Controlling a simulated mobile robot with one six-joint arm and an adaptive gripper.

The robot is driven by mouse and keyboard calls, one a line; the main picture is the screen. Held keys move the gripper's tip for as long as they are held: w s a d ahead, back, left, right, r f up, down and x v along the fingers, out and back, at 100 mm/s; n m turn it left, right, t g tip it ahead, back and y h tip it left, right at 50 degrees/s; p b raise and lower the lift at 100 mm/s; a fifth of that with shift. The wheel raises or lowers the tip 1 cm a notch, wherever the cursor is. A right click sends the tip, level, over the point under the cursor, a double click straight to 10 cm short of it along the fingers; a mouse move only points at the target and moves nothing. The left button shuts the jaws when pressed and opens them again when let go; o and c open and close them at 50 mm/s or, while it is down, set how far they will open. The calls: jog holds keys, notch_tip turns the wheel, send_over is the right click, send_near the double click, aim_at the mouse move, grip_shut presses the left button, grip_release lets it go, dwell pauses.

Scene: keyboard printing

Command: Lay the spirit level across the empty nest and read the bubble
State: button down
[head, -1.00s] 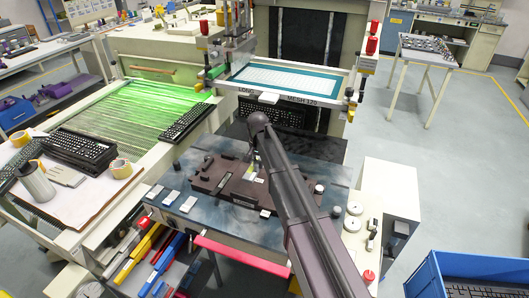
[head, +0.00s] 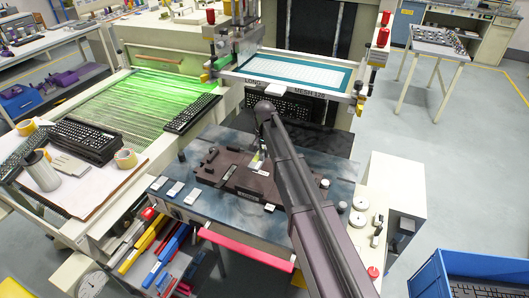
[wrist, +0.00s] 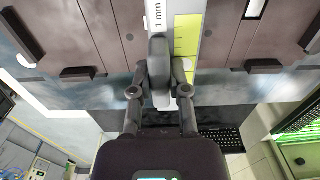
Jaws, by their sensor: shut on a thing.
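The spirit level (wrist: 188,38) is a pale bar marked "1 mm" with a yellow-green ruled vial face. My gripper (wrist: 160,75) is shut on it in the wrist view; the fingers hide part of the bar. I cannot make out the bubble. The brown nest (wrist: 105,35) spreads on both sides of the level there. In the head view the nest (head: 228,176) lies on the dark press table, with no keyboard on it. The level shows as a small yellow-white strip (head: 257,160) over the nest, partly hidden by my arm. I cannot tell whether it touches the nest.
The screen frame (head: 285,77) stands above and behind the nest. White blocks (head: 175,189) lie at the table's left, with a red bar (head: 245,245) along its front. Keyboards (head: 85,138) and tape rolls lie on the left bench. A blue crate (head: 475,270) stands lower right.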

aim_at(264, 173)
jog(key=shift+f, duration=0.15)
jog(key=shift+f+b, duration=3.4)
jog(key=shift+b, duration=0.15)
jog(key=shift+f+b, duration=0.35)
jog(key=shift+f, duration=0.05)
jog(key=c, duration=0.5)
grip_release()
jog(key=shift+c, duration=0.2)
jog(key=shift+r, duration=0.15)
jog(key=shift+s+r+p, duration=0.1)
jog(key=shift+r+p, duration=3.3)
jog(key=shift+p, duration=0.1)
